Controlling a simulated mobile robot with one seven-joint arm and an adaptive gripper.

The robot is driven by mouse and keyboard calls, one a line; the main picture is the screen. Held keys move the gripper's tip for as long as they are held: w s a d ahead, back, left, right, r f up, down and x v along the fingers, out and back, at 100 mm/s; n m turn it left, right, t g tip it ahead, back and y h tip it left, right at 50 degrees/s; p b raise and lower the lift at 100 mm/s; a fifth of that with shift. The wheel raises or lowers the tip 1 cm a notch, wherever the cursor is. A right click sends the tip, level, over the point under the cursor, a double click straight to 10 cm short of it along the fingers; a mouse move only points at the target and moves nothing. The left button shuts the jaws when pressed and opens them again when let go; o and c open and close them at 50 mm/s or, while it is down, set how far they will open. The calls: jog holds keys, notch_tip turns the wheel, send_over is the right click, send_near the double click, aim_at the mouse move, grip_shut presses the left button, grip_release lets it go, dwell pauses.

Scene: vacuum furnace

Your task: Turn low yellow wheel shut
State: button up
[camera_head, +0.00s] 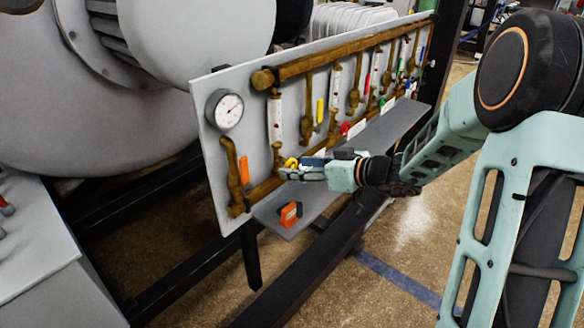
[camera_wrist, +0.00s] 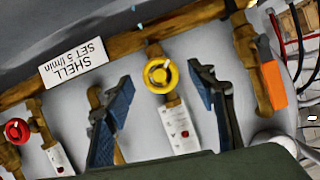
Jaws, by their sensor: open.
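The low yellow wheel (camera_wrist: 158,75) is a small round handwheel on the brass lower pipe, above a white flow tube (camera_wrist: 180,128) in the wrist view. My gripper (camera_wrist: 161,80) is open, with one blue-padded finger on each side of the wheel and visible gaps between. I cannot tell how deep the fingertips reach around it. In the head view the yellow wheel (camera_head: 291,162) shows just beyond my gripper (camera_head: 284,172), which partly covers it low on the panel.
An orange lever (camera_wrist: 273,85) is close beside one finger; a red wheel (camera_wrist: 17,131) lies farther off. A white SHELL label (camera_wrist: 73,63) is on the pipe. A pressure gauge (camera_head: 224,109) is on the panel. A grey shelf (camera_head: 385,135) below holds an orange block (camera_head: 290,214).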

jog(key=shift+x, duration=1.4)
jog(key=shift+c, duration=0.7)
jog(key=c, duration=1.1)
